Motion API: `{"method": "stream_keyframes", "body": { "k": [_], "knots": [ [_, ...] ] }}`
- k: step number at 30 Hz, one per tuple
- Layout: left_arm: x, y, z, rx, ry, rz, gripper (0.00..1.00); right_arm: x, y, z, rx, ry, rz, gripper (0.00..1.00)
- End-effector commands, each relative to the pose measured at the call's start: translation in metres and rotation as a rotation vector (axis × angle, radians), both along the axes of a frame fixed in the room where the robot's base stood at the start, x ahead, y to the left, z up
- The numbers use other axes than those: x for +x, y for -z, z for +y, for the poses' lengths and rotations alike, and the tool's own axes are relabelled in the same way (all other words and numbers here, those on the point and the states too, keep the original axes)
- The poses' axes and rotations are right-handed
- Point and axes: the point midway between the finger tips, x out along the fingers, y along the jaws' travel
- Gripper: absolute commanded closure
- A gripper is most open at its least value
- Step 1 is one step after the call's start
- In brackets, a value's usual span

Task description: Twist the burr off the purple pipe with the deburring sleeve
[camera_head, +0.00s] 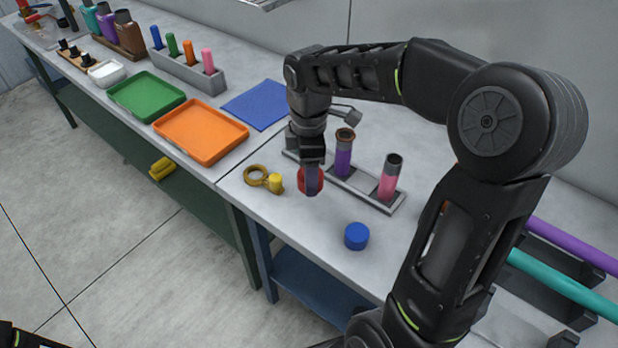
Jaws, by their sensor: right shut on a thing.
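The purple pipe (343,160) stands upright in a grey rack on the near bench, with a dark top and a brownish rim. My right gripper (311,181) points down just left of it and in front of the rack. It is shut on a round red piece (302,184), which looks like the deburring sleeve. A finger hides part of the red piece. The red piece is apart from the purple pipe, and I cannot tell its exact height above the bench. My left gripper is out of view.
A pink pipe (389,180) stands in the same rack (366,188). A blue cap (356,236) and a yellow ring tool (257,175) lie nearby. Orange (203,155) and green (146,116) trays and a blue mat (256,105) lie farther left. Long tubes (570,243) lie at right.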

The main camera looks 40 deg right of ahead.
Motion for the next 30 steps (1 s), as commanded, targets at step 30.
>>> {"method": "stream_keyframes", "body": {
  "k": [30],
  "knots": [
    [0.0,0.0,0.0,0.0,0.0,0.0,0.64,0.066,0.027,0.065,0.004,0.596,0.003,0.95]
  ]
}}
